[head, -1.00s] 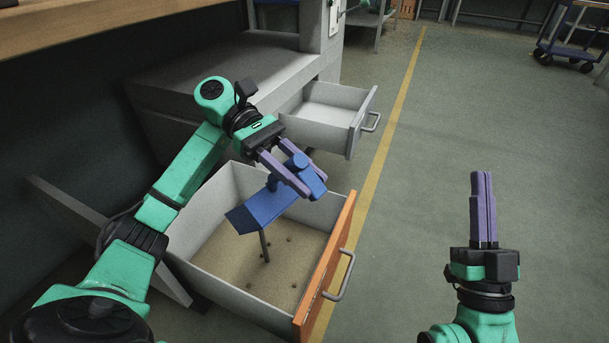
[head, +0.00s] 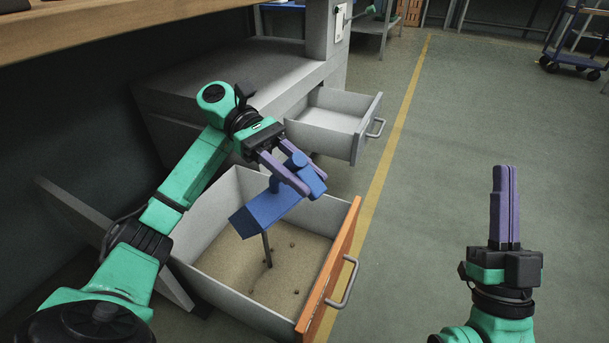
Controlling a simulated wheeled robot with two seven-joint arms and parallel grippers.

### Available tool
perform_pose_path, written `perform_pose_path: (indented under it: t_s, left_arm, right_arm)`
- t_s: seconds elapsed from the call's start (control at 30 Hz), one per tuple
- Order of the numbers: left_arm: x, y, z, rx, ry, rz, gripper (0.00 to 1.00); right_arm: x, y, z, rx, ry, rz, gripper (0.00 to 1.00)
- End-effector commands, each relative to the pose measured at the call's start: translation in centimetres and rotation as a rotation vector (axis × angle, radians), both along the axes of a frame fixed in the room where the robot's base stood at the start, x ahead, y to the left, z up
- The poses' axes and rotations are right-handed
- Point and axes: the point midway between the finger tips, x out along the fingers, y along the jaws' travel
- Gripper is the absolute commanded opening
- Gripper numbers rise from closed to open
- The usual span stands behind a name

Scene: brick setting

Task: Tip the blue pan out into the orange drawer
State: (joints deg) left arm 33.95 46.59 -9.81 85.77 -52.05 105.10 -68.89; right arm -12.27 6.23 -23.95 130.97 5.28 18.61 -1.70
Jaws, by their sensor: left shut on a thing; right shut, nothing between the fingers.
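The blue pan (head: 266,210) is tilted steeply above the orange drawer, its open side hidden from me. My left gripper (head: 305,176) is shut on the blue pan at its handle end. A thin dark strand hangs from the pan's lower edge down to the drawer's floor. The orange drawer (head: 333,262) is open, with an orange front, grey walls and a sandy-coloured bottom. Several small dark bits lie on that bottom. My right gripper (head: 505,170) is shut and empty, pointing up over the floor at the right, away from the drawer.
A grey drawer (head: 337,118) stands open and empty behind the orange one. A grey cabinet top (head: 215,75) and a wooden worktop (head: 150,22) are at the upper left. A blue cart (head: 572,45) stands far right. The green floor between is clear.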

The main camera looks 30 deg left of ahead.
Motion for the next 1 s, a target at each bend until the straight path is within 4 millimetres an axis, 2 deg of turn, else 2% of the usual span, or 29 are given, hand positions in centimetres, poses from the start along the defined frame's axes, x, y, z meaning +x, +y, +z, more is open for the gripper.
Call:
perform_pose_path:
  t_s: [0.73, 0.83, 1.0]
  left_arm:
    - [0.1, 0.6, 0.7, -0.008, 0.000, -0.001, 0.00]
    - [0.2, 0.6, 0.7, 0.012, -0.004, 0.000, 0.00]
    - [0.1, 0.6, 0.9, 0.044, -0.013, -0.001, 0.00]
  right_arm:
    - [-0.3, -0.2, 1.6, 0.007, -0.039, -0.001, 0.00]
    - [0.2, 0.0, 0.2, 0.002, 0.007, 0.002, 0.00]
    - [1.1, 0.6, -3.5, -0.019, 0.121, 0.013, 0.00]
